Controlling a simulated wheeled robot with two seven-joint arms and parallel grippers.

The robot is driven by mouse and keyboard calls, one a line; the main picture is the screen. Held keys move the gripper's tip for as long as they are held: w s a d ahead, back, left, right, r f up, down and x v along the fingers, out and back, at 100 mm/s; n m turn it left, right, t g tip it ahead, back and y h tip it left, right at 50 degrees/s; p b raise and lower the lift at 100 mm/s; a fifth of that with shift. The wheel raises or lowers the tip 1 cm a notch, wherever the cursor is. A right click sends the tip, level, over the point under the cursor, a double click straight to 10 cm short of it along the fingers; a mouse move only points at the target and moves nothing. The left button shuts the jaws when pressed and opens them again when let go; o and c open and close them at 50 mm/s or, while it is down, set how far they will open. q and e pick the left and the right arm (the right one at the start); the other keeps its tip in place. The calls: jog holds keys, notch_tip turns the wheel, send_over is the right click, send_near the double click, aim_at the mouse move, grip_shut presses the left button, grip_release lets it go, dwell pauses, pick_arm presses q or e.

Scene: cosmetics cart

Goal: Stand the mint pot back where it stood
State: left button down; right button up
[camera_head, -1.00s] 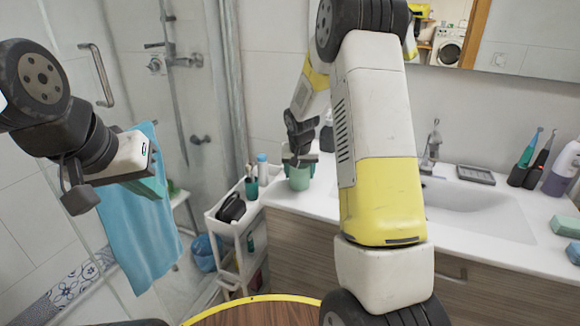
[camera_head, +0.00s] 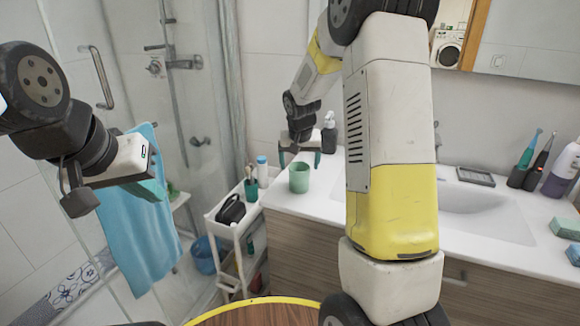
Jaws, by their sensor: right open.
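The mint pot (camera_head: 299,178) stands upright on the left end of the white washbasin counter (camera_head: 322,198). My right gripper (camera_head: 299,162) is just above and behind the pot, with its fingers spread and nothing between them. The pot looks clear of the fingers. My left gripper (camera_head: 150,188) is at the left, in front of the blue towel; its fingers are partly hidden and I cannot tell whether they are apart.
A white cart (camera_head: 232,228) with a black case, a teal cup and a bottle stands left of the counter. A soap dispenser (camera_head: 329,133) stands behind my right gripper. Toothbrushes and a purple bottle (camera_head: 562,170) stand at the far right.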

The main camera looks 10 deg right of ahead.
jog(key=v, duration=0.5)
jog(key=shift+r, duration=0.15)
jog(key=s+a+r+n+y, duration=0.1)
jog(key=s+r, duration=0.2)
jog(key=s, duration=0.7)
jog(key=s+a+r+n+t+y, duration=0.1)
jog(key=s+r, duration=0.3)
jog(key=s, duration=0.6)
jog(key=s+a+r+n+y, duration=0.1)
jog(key=s+r, duration=0.3)
jog(key=s, duration=0.6)
jog(key=shift+a+r+t, duration=0.25)
jog(key=shift+a+t, duration=0.15)
jog(key=shift+a, duration=0.15)
